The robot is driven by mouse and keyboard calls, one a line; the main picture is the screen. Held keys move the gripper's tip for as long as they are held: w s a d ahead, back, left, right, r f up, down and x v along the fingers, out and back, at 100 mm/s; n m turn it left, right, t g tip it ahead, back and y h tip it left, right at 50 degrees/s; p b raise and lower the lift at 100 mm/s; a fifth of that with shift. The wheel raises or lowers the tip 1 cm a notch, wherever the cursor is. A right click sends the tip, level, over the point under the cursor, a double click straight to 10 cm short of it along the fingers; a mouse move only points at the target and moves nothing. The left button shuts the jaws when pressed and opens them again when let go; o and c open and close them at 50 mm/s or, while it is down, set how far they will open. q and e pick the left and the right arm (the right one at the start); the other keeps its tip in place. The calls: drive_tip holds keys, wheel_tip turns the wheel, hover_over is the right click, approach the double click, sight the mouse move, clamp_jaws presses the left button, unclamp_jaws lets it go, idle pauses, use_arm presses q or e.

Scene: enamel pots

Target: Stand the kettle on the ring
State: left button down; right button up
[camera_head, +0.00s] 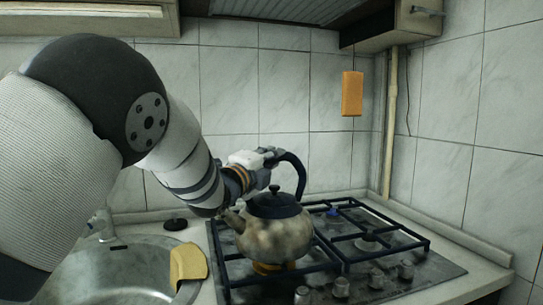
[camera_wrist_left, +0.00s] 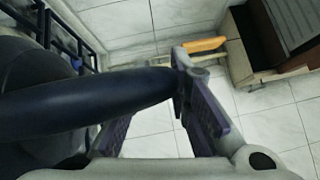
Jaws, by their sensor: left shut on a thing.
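The kettle (camera_head: 272,232) is a stained, pale enamel pot with a dark lid, a dark blue arched handle and a spout towards the left. It is upright over the front left ring (camera_head: 266,268) of the hob. The ring is mostly hidden under it. I cannot tell whether the kettle's base touches the grate. My left gripper (camera_head: 272,157) is shut on the kettle's handle near its top. In the left wrist view the dark handle (camera_wrist_left: 95,103) runs between the fingers of the left gripper (camera_wrist_left: 160,118). My right gripper is not in view.
The hob (camera_head: 425,277) has black grates (camera_head: 405,231) and several knobs along its front. A steel sink (camera_head: 110,275) with a yellow cloth (camera_head: 187,262) on its edge is at left. An orange board (camera_head: 352,93) hangs on the tiled wall. The grate's right side is clear.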

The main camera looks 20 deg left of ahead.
use_arm(q)
drive_tip(key=shift+f, duration=0.1)
idle(0.9)
drive_tip(key=c, duration=1.5)
unclamp_jaws()
drive_tip(key=shift+s, duration=0.1)
drive_tip(key=shift+o, duration=0.4)
drive_tip(key=shift+f, duration=0.5)
drive_tip(key=r+v, duration=0.1)
drive_tip(key=v, duration=1.1)
drive_tip(key=shift+f, duration=0.25)
